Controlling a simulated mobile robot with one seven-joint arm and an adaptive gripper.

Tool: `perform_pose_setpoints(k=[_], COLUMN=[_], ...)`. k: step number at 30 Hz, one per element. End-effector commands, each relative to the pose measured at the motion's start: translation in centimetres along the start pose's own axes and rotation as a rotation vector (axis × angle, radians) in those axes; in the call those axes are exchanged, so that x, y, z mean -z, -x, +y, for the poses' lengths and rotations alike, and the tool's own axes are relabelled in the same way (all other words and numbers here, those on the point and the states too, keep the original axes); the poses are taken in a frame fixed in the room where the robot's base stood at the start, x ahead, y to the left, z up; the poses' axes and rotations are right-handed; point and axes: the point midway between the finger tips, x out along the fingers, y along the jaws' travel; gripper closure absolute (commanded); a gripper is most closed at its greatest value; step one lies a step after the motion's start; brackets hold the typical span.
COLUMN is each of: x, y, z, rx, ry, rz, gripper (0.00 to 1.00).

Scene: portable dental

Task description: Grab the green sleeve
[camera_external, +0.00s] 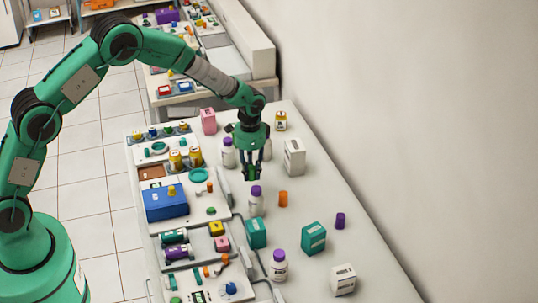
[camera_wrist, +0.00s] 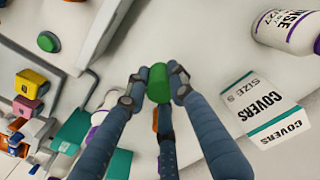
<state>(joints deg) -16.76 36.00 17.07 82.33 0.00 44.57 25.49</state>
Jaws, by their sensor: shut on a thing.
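My gripper (camera_external: 251,172) is over the white table in the outside view, pointing down. In the wrist view its dark fingers (camera_wrist: 158,84) are closed around the green sleeve (camera_wrist: 158,76), a small green cylinder. The sleeve is gripped between the fingertips and appears to be held above the table. In the outside view only a bit of green shows between the fingers, mostly hidden by them.
A white bottle with a purple cap (camera_external: 257,203) stands just below the gripper in the picture. A white box (camera_external: 293,157) is to the right, an orange cylinder (camera_external: 283,199) and teal boxes (camera_external: 313,238) nearer. A tray with a blue box (camera_external: 166,204) lies left.

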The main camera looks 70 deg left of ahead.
Motion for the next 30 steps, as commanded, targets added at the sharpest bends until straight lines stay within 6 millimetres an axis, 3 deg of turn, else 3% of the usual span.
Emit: perform_pose_setpoints(k=[3, 10, 30], x=[0.0, 0.0, 0.0], y=[2.1, 4.2, 4.6], z=[0.0, 0.0, 0.0], rx=[0.000, 0.000, 0.000], ry=[0.000, 0.000, 0.000], rz=[0.001, 0.000, -0.001], gripper=[0.85, 0.85, 0.85])
